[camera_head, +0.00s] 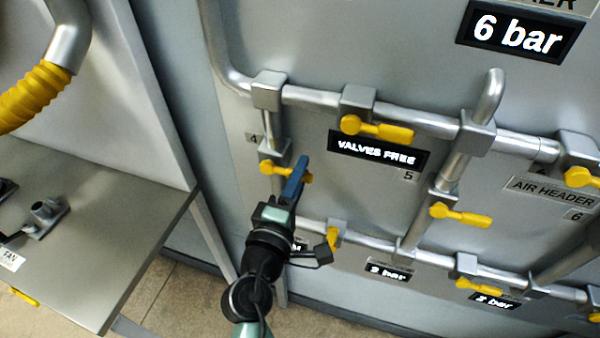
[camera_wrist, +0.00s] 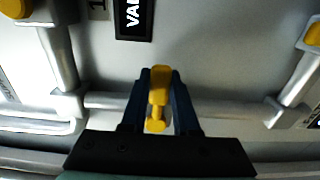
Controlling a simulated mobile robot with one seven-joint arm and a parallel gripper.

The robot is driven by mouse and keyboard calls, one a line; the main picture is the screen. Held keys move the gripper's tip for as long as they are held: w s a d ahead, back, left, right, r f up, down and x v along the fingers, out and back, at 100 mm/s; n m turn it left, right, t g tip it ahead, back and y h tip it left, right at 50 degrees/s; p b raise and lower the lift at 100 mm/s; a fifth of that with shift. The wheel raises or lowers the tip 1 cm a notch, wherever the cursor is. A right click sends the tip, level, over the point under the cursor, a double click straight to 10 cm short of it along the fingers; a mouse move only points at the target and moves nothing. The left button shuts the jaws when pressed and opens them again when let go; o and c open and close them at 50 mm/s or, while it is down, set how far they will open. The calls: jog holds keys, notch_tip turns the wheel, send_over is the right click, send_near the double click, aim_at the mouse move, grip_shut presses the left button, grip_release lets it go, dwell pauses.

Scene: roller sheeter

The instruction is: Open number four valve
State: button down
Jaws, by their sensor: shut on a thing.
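The number four valve is at the left of the panel, on a short upright pipe beside a small "4" label (camera_head: 252,138). Its yellow handle (camera_head: 269,167) points right, across that pipe. My gripper (camera_head: 304,168) is shut on the handle's outer part and partly hides it. In the wrist view the yellow handle (camera_wrist: 159,85) stands between the two dark fingers of my gripper (camera_wrist: 160,76), with its round knob end low in the gap.
Another yellow valve handle (camera_head: 376,129) is above right, over a "VALVES FREE" sign (camera_head: 378,147). Another handle (camera_head: 333,239) is close below right of my gripper. Silver pipes run across the panel. A grey bench (camera_head: 100,235) stands at left.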

jog(key=shift+f, duration=0.15)
dwell(0.6)
jog(key=f+m+b, duration=0.1)
jog(key=b, duration=0.2)
jog(key=w+a+f+m+b, duration=0.2)
jog(key=a+f+m+b, duration=0.3)
jog(key=m+b, duration=1.2)
jog(key=shift+a+b, duration=0.45)
jog(key=shift+b, duration=2.7)
jog(key=shift+r, duration=0.1)
jog(key=c, duration=0.7)
grip_release()
jog(key=shift+o, duration=0.2)
